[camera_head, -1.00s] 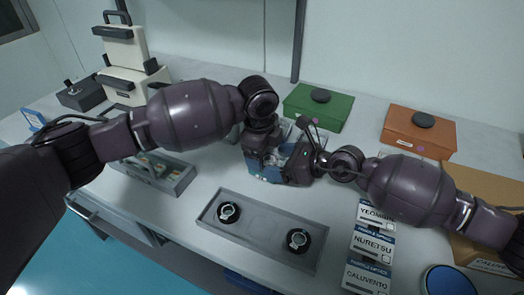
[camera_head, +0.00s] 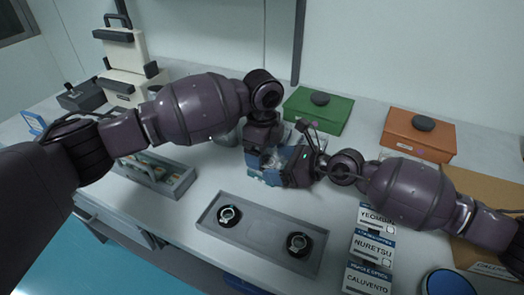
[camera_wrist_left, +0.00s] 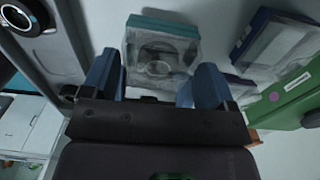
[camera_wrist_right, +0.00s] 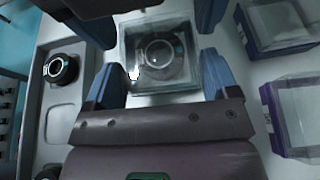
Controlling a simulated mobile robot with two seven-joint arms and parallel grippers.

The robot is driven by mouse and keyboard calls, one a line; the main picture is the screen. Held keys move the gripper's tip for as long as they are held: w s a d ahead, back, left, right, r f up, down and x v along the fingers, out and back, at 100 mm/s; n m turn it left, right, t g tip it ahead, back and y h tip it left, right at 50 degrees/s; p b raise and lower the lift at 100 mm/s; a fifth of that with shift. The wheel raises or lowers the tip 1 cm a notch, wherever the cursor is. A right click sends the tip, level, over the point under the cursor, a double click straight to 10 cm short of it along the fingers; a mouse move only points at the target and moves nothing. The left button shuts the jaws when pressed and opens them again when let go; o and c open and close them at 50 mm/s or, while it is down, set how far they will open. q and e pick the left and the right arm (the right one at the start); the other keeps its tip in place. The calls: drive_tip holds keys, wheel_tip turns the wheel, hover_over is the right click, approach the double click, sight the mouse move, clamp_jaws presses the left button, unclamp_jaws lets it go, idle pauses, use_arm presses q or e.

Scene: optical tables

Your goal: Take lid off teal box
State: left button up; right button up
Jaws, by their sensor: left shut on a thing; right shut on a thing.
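The teal box (camera_wrist_left: 165,24) shows in the left wrist view as a teal strip behind a clear lid (camera_wrist_left: 158,68). In the right wrist view the teal box (camera_wrist_right: 128,82) shows a ring-shaped mount (camera_wrist_right: 158,53) inside. My left gripper (camera_wrist_left: 155,82) is shut with its blue fingers on both sides of the clear lid. My right gripper (camera_wrist_right: 160,82) is shut around the box. In the head view my left gripper (camera_head: 262,162) and right gripper (camera_head: 290,165) meet over the table and hide most of the box. Whether lid and box are apart cannot be told.
A grey tray (camera_head: 262,232) with two round mounts lies in front. Green (camera_head: 320,112) and orange (camera_head: 418,135) boxes stand behind. White labelled boxes (camera_head: 372,246) are at right. Another grey tray (camera_head: 180,184) is left.

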use_arm(q)
drive_tip(key=shift+d+r, duration=0.3)
drive_tip(key=shift+r, duration=0.15)
use_arm(e)
drive_tip(key=shift+s+d+f, duration=0.1)
drive_tip(key=shift+d+f, duration=0.1)
drive_tip(key=shift+f, duration=0.45)
use_arm(q)
drive_tip(key=o, duration=0.7)
drive_tip(key=shift+o, duration=1)
drive_tip(key=shift+f, duration=0.1)
use_arm(e)
drive_tip(key=shift+r, duration=0.15)
use_arm(q)
drive_tip(key=shift+a+f, duration=0.1)
drive_tip(key=shift+f, duration=0.05)
use_arm(e)
drive_tip(key=shift+a+r, duration=0.1)
drive_tip(key=shift+r, duration=0.2)
use_arm(q)
wheel_tip(320, 180, up, 12)
use_arm(e)
drive_tip(key=o, duration=1.2)
drive_tip(key=shift+c, duration=0.2)
